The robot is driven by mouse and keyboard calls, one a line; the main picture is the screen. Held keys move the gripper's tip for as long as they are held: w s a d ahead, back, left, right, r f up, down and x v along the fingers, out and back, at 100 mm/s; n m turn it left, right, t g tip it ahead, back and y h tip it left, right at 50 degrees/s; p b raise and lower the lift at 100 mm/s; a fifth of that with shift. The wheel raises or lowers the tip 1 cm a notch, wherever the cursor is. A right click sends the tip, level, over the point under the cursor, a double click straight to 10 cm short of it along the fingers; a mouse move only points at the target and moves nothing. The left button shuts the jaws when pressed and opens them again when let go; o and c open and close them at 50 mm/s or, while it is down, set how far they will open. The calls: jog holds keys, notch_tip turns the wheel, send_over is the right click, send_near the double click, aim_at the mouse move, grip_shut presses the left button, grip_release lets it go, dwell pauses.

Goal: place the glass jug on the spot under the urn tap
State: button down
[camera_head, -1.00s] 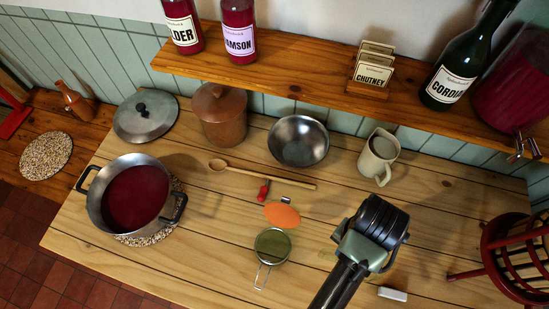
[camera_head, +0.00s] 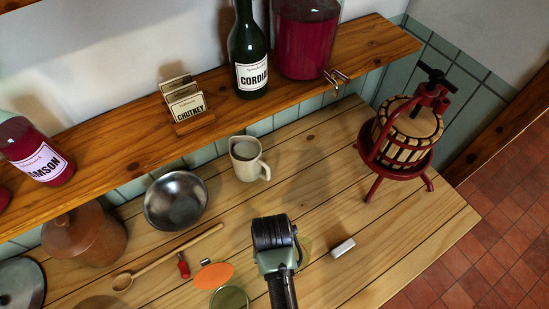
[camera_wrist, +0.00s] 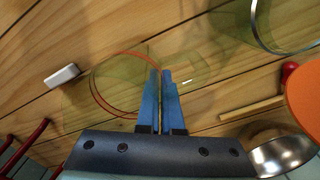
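The urn (camera_head: 305,38) is a dark red vessel at the right part of the shelf. Its metal tap (camera_head: 337,78) juts over the shelf's front edge, with bare table below. No marked spot shows there. My gripper (camera_wrist: 164,78) points down over the table; in the head view its dark body (camera_head: 275,235) hides its fingers. In the wrist view the blue fingers are nearly together, against a clear glass vessel with an orange-red rim line, seemingly the glass jug (camera_wrist: 112,88). The fingers seem shut on its wall or handle; which part is unclear.
A red fruit press (camera_head: 405,135) stands at the table's right end. A cream jug (camera_head: 246,160), metal bowl (camera_head: 175,200), wooden spoon (camera_head: 170,257), orange disc (camera_head: 213,276), clip-top jar (camera_head: 229,298) and white block (camera_head: 343,248) lie around. Table between cream jug and press is clear.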

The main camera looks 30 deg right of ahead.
jog(key=shift+f, duration=1.6)
jog(key=shift+f, duration=0.1)
jog(key=c, duration=1.1)
grip_release()
